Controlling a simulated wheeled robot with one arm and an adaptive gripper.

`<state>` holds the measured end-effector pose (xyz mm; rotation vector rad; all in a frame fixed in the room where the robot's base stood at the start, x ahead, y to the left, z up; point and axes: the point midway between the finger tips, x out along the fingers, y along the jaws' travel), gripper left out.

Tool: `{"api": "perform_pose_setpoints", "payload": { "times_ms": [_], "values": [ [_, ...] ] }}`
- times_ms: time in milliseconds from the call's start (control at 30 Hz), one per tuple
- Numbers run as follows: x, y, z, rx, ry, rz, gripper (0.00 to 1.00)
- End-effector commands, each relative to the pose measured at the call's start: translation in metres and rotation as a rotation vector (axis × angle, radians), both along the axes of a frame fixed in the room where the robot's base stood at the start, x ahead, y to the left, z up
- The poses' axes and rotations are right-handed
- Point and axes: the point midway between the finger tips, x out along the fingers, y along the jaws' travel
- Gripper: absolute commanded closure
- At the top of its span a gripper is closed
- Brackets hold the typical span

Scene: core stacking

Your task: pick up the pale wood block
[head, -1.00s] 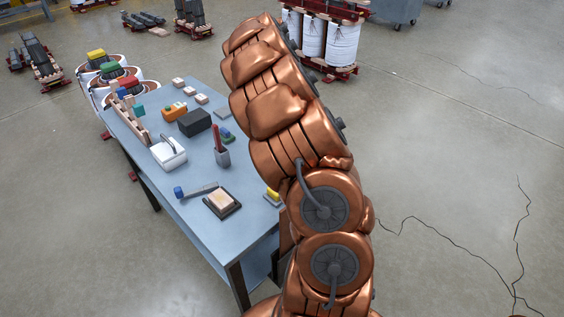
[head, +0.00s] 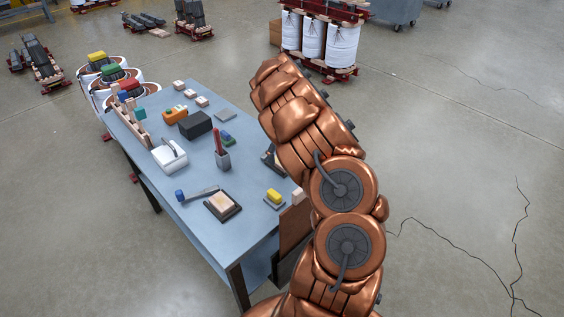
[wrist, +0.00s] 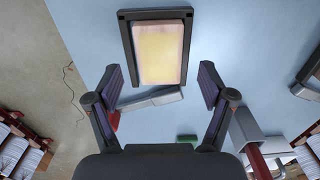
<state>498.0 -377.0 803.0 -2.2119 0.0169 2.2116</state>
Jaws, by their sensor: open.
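A pale wood block (head: 222,202) lies in a dark shallow tray (head: 237,212) near the table's front edge. In the wrist view a pale, yellowish block (wrist: 160,55) fills a dark-rimmed tray (wrist: 127,40) ahead of my fingers. In the head view my arm hides most of the gripper. Several smaller pale blocks (head: 190,93) sit at the table's far end.
A grey bar (wrist: 152,99) lies beside the tray. On the blue-grey table (head: 185,215) stand a cup with a red item (head: 222,158), a yellow block (head: 273,195), a white box (head: 169,155), a dark box (head: 195,124) and an orange item (head: 174,115).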

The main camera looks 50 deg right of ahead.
Motion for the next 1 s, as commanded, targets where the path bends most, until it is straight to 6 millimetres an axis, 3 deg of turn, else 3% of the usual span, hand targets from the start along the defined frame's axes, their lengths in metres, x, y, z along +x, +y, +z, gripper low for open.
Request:
{"api": "perform_pose_setpoints", "payload": {
  "times_ms": [233,500,1000],
  "values": [
    [0.000,0.000,-0.021,-0.001,0.000,0.001,0.19],
    [0.000,0.000,-0.023,-0.002,-0.001,0.001,0.19],
    [0.000,0.000,-0.023,-0.001,0.000,0.001,0.70]
  ]
}}
